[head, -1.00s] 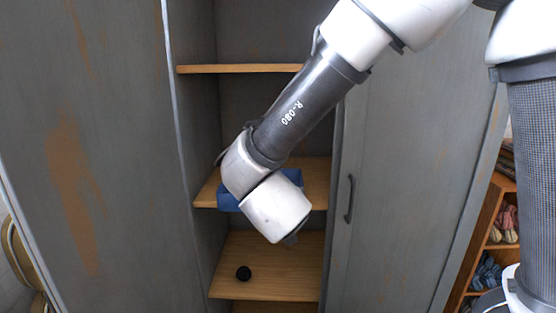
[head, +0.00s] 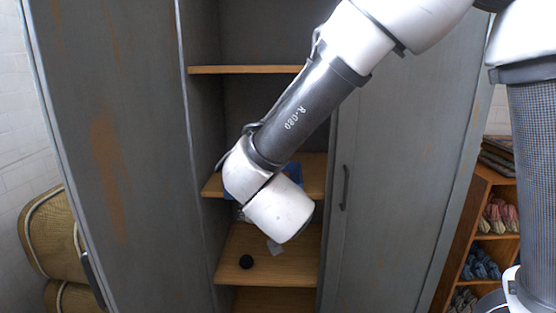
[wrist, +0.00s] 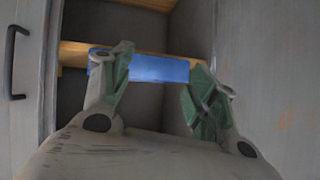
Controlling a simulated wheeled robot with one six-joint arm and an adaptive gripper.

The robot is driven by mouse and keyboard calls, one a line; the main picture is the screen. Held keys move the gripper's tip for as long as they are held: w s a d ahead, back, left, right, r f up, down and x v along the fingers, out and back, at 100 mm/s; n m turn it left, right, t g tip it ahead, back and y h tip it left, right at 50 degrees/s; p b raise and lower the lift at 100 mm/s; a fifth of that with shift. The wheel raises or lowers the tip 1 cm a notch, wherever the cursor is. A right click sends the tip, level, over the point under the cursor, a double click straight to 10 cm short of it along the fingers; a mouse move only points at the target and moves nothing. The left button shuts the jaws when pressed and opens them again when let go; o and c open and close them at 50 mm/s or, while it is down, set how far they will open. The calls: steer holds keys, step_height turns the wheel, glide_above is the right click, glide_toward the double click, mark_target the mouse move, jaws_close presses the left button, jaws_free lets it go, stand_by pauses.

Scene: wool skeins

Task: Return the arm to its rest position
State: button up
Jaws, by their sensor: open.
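My arm reaches down and to the left in the head view, in front of the open grey cabinet (head: 395,160). Its gripper end is mostly hidden behind the white wrist in that view. In the wrist view my gripper (wrist: 155,85) is open, with its two green-padded fingers wide apart and nothing between them. A blue object (wrist: 150,67) lies on a wooden shelf (wrist: 72,54) beyond the fingers. In the head view the blue object (head: 234,182) shows partly behind my wrist, on the middle shelf (head: 312,180).
A small black round object (head: 246,262) sits on the lower shelf (head: 285,268). A side bookcase (head: 465,245) with several wool skeins (head: 497,214) stands at the right. Woven baskets (head: 50,235) stand at the left. The cabinet's doors stand close on both sides.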

steer(key=s+a+f+n+g+y, duration=0.2)
steer(key=s+a+n+g+y, duration=0.15)
steer(key=s+g, duration=0.2)
steer(key=s+d+r+n+g, duration=0.2)
steer(key=s+d+g, duration=0.1)
steer(key=s+d, duration=0.15)
steer(key=s+d+r+m+h, duration=0.1)
steer(key=s+d+r+h, duration=0.1)
steer(key=d, duration=1.1)
steer(key=s+d+r+m+t+h, duration=0.1)
steer(key=s+d+r+m+h, duration=0.1)
steer(key=d, duration=1.1)
steer(key=s+d+r+m+h, duration=0.2)
steer(key=d+r, duration=0.3)
steer(key=d, duration=0.8)
steer(key=shift+s+d+r, duration=0.25)
steer(key=shift+s+r, duration=0.05)
steer(key=shift+s, duration=0.4)
